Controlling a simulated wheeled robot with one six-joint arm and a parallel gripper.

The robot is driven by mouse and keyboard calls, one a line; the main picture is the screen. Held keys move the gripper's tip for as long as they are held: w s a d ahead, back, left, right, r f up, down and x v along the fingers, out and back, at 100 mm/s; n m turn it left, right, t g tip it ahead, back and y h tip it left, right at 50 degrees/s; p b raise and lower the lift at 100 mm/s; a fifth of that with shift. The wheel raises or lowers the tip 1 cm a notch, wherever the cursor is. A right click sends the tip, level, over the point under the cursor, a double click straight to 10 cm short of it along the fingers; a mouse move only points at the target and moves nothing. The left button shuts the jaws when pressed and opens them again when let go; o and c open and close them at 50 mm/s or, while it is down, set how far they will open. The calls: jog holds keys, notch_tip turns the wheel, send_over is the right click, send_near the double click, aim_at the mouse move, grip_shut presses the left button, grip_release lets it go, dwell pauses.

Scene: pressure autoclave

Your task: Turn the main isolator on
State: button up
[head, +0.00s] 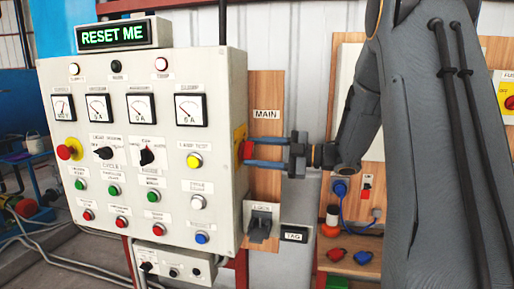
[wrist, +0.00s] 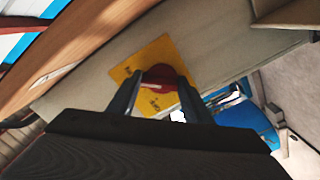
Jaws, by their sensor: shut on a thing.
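The main isolator is a red rotary handle (wrist: 158,77) on a yellow plate (wrist: 128,68), mounted on the right side wall of the grey control panel. In the head view the red handle (head: 247,150) and the yellow plate's edge (head: 239,140) show at the panel's right side, left of the "MAIN" label (head: 266,114). My gripper (head: 252,152) reaches in from the right, its fingers at the handle. In the wrist view my gripper (wrist: 157,92) has one finger on each side of the handle, shut on it. The plate's lettering is too small and tilted to read surely.
The control panel (head: 140,240) carries gauges, knobs and buttons; a display (head: 113,35) above reads "RESET ME". A grey lock holder (head: 262,222) and a "TAG" plate (head: 294,234) sit below my gripper. A wooden board with a shelf stands at the right, behind my arm.

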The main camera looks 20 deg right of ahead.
jog(key=shift+m+p, duration=0.3)
jog(key=shift+m, duration=0.3)
jog(key=o, duration=1.1)
jog(key=shift+c, duration=0.2)
jog(key=b+v, duration=0.3)
jog(key=v, duration=0.5)
jog(key=shift+f, duration=0.1)
